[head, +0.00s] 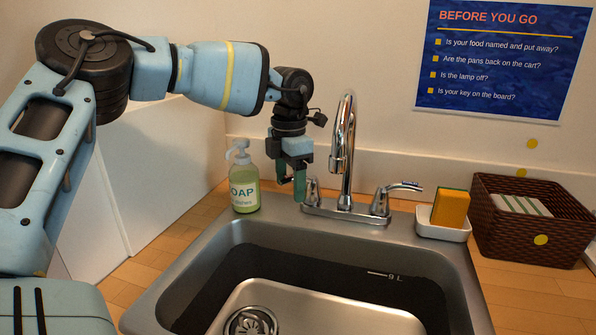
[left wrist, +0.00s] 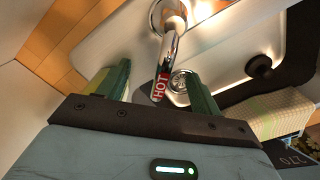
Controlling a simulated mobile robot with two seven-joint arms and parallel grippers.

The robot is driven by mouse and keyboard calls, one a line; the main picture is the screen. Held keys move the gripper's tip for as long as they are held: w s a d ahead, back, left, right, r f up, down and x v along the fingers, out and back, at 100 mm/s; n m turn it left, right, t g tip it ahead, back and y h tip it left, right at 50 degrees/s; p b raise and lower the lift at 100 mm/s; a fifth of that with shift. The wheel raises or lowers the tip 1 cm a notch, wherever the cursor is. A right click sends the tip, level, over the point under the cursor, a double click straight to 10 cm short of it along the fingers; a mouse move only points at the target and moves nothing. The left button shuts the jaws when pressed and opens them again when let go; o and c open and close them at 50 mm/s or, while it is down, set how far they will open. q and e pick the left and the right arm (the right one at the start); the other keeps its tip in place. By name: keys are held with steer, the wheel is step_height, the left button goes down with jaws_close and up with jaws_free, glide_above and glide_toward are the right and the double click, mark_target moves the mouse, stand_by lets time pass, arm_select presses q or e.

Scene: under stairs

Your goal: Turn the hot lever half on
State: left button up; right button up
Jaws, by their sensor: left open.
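The chrome faucet (head: 342,150) stands behind the sink, with a handle on each side of the spout. The hot lever's base (head: 311,192) is left of the spout, and its lever arm is mostly hidden by my gripper. In the left wrist view, the hot lever (left wrist: 163,80) shows a red HOT label and lies between my fingers. My left gripper (head: 291,186) points down over this lever and is open, with a green finger on each side; I cannot tell whether either touches it. The other lever (head: 403,187) points right. My right gripper is not in view.
A soap bottle (head: 244,180) stands close left of the gripper. A sponge (head: 451,208) sits in a white dish (head: 444,230) right of the faucet, beside a brown basket (head: 535,241). The sink (head: 280,233) is open in front. A wall is behind.

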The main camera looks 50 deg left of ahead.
arm_select(q)
steer(key=shift+o, duration=0.5)
steer(key=shift+r+p, duration=1.85)
steer(key=shift+r, duration=1.7)
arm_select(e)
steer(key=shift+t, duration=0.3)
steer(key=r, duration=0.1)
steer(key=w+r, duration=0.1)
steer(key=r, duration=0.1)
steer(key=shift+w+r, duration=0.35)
